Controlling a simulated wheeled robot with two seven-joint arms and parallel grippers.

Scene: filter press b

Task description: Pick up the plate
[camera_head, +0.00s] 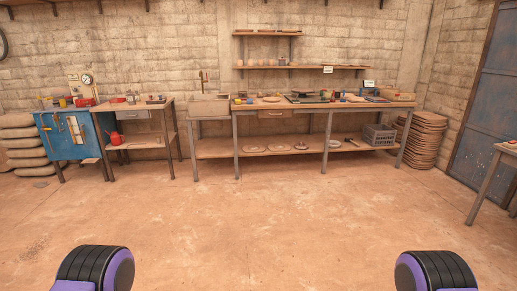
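Several flat round plate-like discs lie on the long workbench's lower shelf: a tan disc (253,149), another disc (281,148), a smaller disc (301,146) and a paler disc (334,143). A flat tan disc (271,99) also lies on the bench top. All are small and far off, and I cannot tell which is the plate in the task. Neither gripper is in view. Only purple and black parts of my own body show at the bottom left and bottom right, well apart from the bench.
The long workbench (313,107) stands against the back wall. A grey crate (379,135) sits on its lower shelf. Left are a small table (134,107) and blue cabinet (70,137). A table (490,180) stands right. The floor (250,230) between is clear.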

